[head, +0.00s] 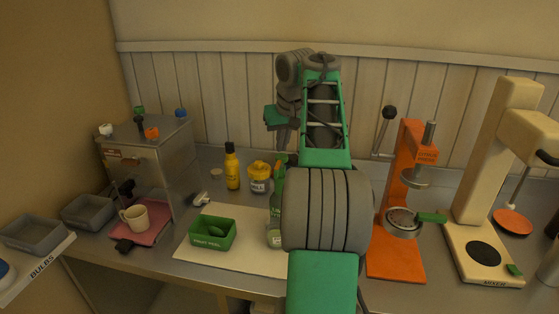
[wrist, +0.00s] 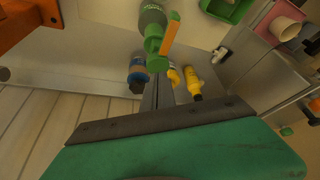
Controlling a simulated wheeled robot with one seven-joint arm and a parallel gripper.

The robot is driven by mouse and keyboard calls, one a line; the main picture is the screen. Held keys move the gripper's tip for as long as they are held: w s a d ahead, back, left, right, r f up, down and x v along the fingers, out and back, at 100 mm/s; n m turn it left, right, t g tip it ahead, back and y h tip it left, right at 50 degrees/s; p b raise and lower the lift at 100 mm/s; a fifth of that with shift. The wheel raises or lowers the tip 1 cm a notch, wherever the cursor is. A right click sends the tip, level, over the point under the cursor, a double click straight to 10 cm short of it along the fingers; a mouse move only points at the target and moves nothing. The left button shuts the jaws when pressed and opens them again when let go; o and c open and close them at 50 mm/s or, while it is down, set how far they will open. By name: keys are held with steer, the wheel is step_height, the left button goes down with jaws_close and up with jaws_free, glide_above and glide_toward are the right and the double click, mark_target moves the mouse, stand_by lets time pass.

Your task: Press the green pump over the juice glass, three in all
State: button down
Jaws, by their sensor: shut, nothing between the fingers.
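The green pump bottle (head: 275,222) stands on the pale mat, partly hidden behind my arm in the head view. Its green pump top shows in the wrist view (wrist: 155,50), just beyond my fingertips, with an orange-brown strip beside it. My gripper (head: 281,150) is shut and empty, pointing down above and slightly behind the pump. Its fingers also show in the wrist view (wrist: 159,90). I cannot tell whether they touch the pump. I cannot make out the juice glass in either view; my arm covers part of the mat.
A yellow bottle (head: 232,168) and a yellow jar (head: 259,178) stand behind the mat (head: 250,262). A blue-labelled bottle (wrist: 138,70) is close to the fingers. A green fruit peel bin (head: 212,235) is left; an orange press (head: 408,190) is right.

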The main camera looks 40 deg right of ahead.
mark_target(282, 156)
steer(key=shift+f, duration=0.1)
stand_by(2.0)
steer(key=shift+f+b, duration=1.1)
steer(key=shift+f, duration=0.35)
steer(key=shift+r+p, duration=1.35)
steer(key=shift+p, duration=0.1)
steer(key=shift+s, duration=0.1)
